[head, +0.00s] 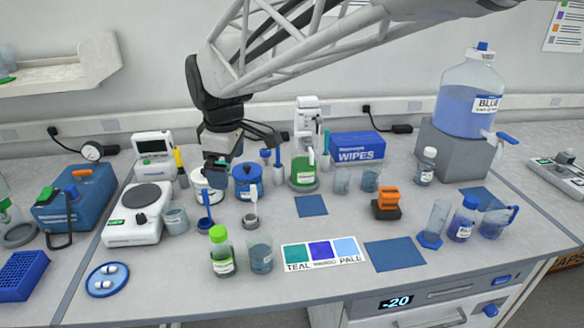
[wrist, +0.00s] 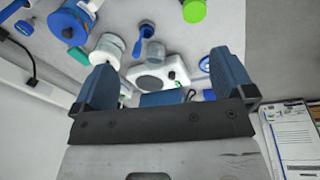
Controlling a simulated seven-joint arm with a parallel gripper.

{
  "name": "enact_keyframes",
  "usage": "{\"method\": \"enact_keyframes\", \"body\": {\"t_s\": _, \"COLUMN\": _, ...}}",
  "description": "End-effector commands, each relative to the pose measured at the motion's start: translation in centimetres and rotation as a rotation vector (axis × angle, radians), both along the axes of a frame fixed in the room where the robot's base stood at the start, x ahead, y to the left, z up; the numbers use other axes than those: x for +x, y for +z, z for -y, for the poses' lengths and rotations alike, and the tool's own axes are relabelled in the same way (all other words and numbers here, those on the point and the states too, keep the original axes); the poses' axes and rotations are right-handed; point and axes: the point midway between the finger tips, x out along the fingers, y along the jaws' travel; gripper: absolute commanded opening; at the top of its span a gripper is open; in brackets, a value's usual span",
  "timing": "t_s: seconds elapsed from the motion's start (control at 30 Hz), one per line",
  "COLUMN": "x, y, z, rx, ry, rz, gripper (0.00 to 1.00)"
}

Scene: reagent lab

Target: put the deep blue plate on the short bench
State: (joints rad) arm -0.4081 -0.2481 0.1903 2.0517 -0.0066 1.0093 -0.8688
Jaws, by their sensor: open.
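My gripper (head: 240,152) is open and empty, high over the back left of the bench, above the white and blue jars. Its two fingers also show in the wrist view (wrist: 164,82). A deep blue plate with a grid of wells (head: 22,275) lies at the front left, partly cut off by the picture edge. It is well apart from my gripper. I cannot tell which bench part is the short bench; a seam separates the left part (head: 50,297) from the main worktop (head: 190,300).
A round blue dish (head: 108,280) holds white pieces. A white hot plate (head: 137,212) and a blue case (head: 75,199) stand behind it. Several jars, cups and a green-capped bottle (head: 222,252) crowd the middle. A large blue-liquid bottle (head: 468,95) stands back right. Flat blue mats (head: 395,254) lie clear.

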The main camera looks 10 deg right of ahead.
Motion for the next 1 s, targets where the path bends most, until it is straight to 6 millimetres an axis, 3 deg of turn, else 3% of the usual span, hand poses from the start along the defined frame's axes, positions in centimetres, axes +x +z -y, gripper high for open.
{"method": "enact_keyframes", "body": {"t_s": 0.03, "x": -1.1, "y": 0.0, "z": 2.1, "rx": 0.008, "ry": -0.074, "rz": 0.004, "gripper": 1.00}}
{"method": "enact_keyframes", "body": {"t_s": 0.2, "x": -4.7, "y": -0.4, "z": 7.9, "rx": 0.039, "ry": -0.325, "rz": 0.014, "gripper": 1.00}}
{"method": "enact_keyframes", "body": {"t_s": 0.5, "x": -12.3, "y": -2.3, "z": 16.1, "rx": 0.100, "ry": -0.766, "rz": 0.034, "gripper": 1.00}}
{"method": "enact_keyframes", "body": {"t_s": 0.8, "x": -19.5, "y": -5.3, "z": 21.2, "rx": 0.160, "ry": -1.152, "rz": 0.055, "gripper": 1.00}}
{"method": "enact_keyframes", "body": {"t_s": 1.0, "x": -21.6, "y": -6.4, "z": 22.4, "rx": 0.180, "ry": -1.270, "rz": 0.062, "gripper": 1.00}}
